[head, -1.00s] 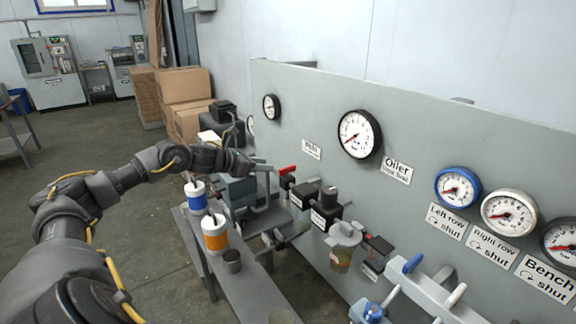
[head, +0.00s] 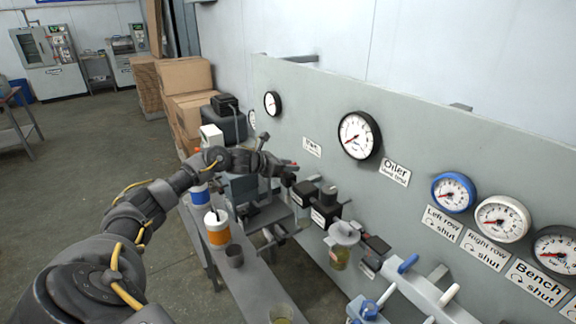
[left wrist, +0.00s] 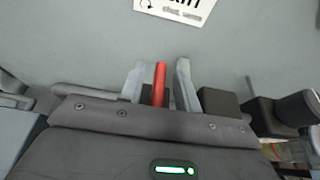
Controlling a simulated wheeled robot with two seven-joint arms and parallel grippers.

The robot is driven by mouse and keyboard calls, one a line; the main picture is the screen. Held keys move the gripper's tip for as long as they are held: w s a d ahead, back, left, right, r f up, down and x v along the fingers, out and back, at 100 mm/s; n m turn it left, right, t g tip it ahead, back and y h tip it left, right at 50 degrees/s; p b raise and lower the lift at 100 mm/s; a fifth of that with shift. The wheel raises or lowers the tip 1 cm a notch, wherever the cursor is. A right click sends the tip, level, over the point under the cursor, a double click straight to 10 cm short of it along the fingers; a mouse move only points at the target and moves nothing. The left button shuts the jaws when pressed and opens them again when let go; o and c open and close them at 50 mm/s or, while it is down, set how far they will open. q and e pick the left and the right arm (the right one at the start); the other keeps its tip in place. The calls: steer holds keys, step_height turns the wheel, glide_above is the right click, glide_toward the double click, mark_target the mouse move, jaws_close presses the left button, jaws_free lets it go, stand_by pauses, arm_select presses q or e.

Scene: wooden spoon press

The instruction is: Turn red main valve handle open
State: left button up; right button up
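The red main valve handle (left wrist: 160,84) stands up between the two light grey fingers of my left gripper (left wrist: 160,86) in the left wrist view. A narrow gap shows on each side of the handle, so the fingers are open around it and do not appear to touch it. My right gripper is in neither view.
The grey panel (head: 420,160) carries gauges (head: 359,134) and labels. Black valve blocks (head: 326,209) sit right of the valve. Cardboard boxes (head: 188,80) stand behind.

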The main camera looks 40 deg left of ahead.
arm_select(q)
jaws_close()
steer(key=shift+n+y, duration=0.4)
steer(key=shift+y, duration=0.1)
steer(key=shift+f+n+t+y+b, duration=0.1)
steer(key=shift+n+t+y+b, duration=0.2)
steer(key=shift+n+y+b, duration=0.3)
steer(key=n+y+b, duration=0.1)
steer(key=n+y, duration=0.2)
steer(key=y, duration=0.1)
steer(key=shift+d+b, duration=0.1)
steer(key=shift+b, duration=0.3)
steer(key=n+g+y+b, duration=0.1)
steer(key=n+y, duration=0.1)
steer(key=n+y+b, duration=0.1)
steer(key=n+y, duration=0.2)
steer(key=shift+w+g+b, duration=0.1)
steer(key=shift+g+b, duration=0.2)
steer(key=shift+g, duration=0.1)
steer(key=shift+n+g+y+b, duration=0.4)
steer(key=shift+n+g+y, duration=0.3)
steer(key=shift+n+y, duration=0.25)
steer(key=shift+r+n+g+y, duration=0.2)
steer(key=shift+n+g+y, duration=0.85)
steer(key=shift+n+g, duration=0.2)
steer(key=shift+n+g+y+p, duration=0.7)
steer(key=shift+n+g+y, duration=0.1)
steer(key=shift+n+g, duration=1.05)
